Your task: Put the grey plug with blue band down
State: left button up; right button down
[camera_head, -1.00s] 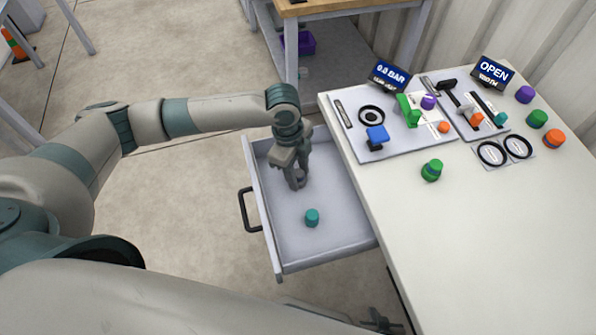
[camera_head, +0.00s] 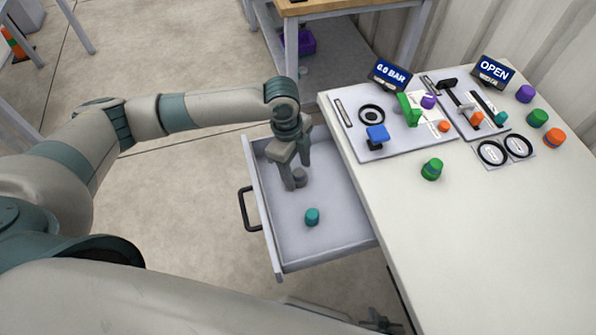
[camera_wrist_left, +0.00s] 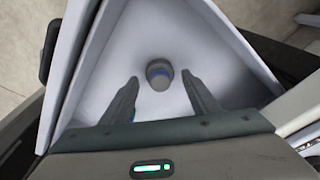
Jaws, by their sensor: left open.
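The grey plug with blue band (camera_wrist_left: 159,74) stands on the floor of the open drawer, between and just beyond my left fingertips in the left wrist view. In the head view the plug (camera_head: 300,177) shows as a grey shape beside the fingers, its band not clear. My left gripper (camera_head: 294,180) is open and reaches down into the drawer (camera_head: 335,246); it also shows in the left wrist view (camera_wrist_left: 163,83). The fingers look apart from the plug. My right gripper (camera_head: 383,324) shows in part at the bottom edge of the head view; its jaws are unclear.
A teal plug (camera_head: 312,217) stands in the drawer nearer the front. The white table (camera_head: 480,240) is to the right, with a green plug (camera_head: 432,169), a fixture board (camera_head: 350,130), two displays and several coloured plugs. The drawer floor around the teal plug is free.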

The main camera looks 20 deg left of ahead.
pick_arm(q)
notch_tip(320, 180, up, 10)
jog(key=a, duration=0.1)
jog(key=shift+w+a+r+b, duration=0.15)
jog(key=shift+a+r+b, duration=0.1)
jog(key=shift+a+b, duration=0.05)
pick_arm(e)
jog(key=shift+s+d+f+g, duration=0.2)
jog(key=shift+d+g, duration=0.1)
jog(key=shift+d, duration=0.15)
jog(key=shift+a, duration=0.1)
pick_arm(q)
jog(key=shift+a+f, duration=0.1)
pick_arm(e)
jog(key=shift+s, duration=0.1)
